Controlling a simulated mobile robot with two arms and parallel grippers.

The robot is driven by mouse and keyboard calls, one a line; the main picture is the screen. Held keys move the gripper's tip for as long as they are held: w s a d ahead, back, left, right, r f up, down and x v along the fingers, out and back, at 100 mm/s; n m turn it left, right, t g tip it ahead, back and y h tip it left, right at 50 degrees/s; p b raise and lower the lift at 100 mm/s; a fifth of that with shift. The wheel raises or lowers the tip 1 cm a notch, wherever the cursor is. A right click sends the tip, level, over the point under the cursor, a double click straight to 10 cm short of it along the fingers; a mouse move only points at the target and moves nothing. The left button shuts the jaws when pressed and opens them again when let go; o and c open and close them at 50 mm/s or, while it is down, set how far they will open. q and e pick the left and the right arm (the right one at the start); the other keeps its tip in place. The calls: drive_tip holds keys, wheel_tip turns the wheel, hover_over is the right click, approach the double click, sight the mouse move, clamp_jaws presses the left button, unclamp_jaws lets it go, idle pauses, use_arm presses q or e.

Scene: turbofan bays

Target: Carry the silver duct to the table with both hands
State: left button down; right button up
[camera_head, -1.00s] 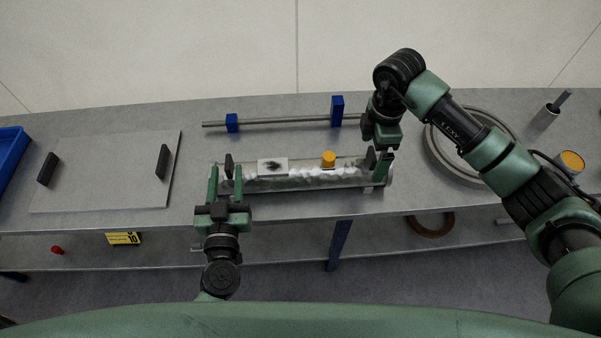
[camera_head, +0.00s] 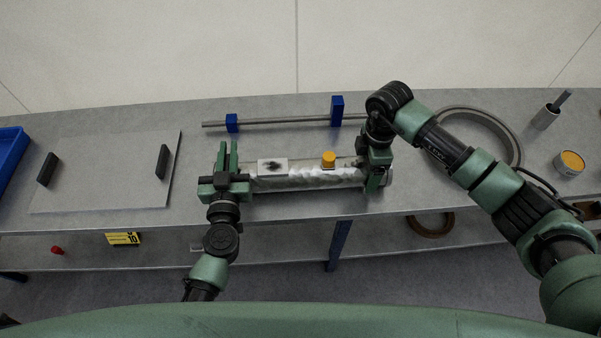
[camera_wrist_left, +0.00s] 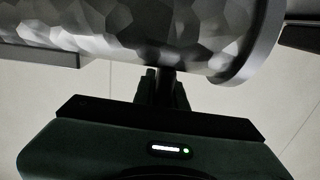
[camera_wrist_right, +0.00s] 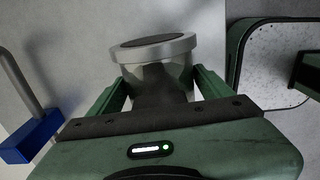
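The silver duct (camera_head: 305,182) lies lengthwise on the grey bench (camera_head: 100,212). My right gripper (camera_head: 377,175) is at the right end. In the right wrist view its fingers (camera_wrist_right: 160,92) stand wide apart on either side of the duct's flanged end (camera_wrist_right: 155,50). A separate table is not identifiable.
A grey panel (camera_head: 110,180) with two black handles lies on the left, beside a blue bin (camera_head: 10,150). A rod on blue blocks (camera_head: 285,122) lies behind the duct. A large ring (camera_head: 510,140), a grey cup and an orange-topped can (camera_head: 569,163) are on the right.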

drive_tip(key=c, duration=1.2)
use_arm(q)
drive_tip(key=shift+r, duration=0.1)
use_arm(e)
drive_tip(key=shift+r, duration=0.1)
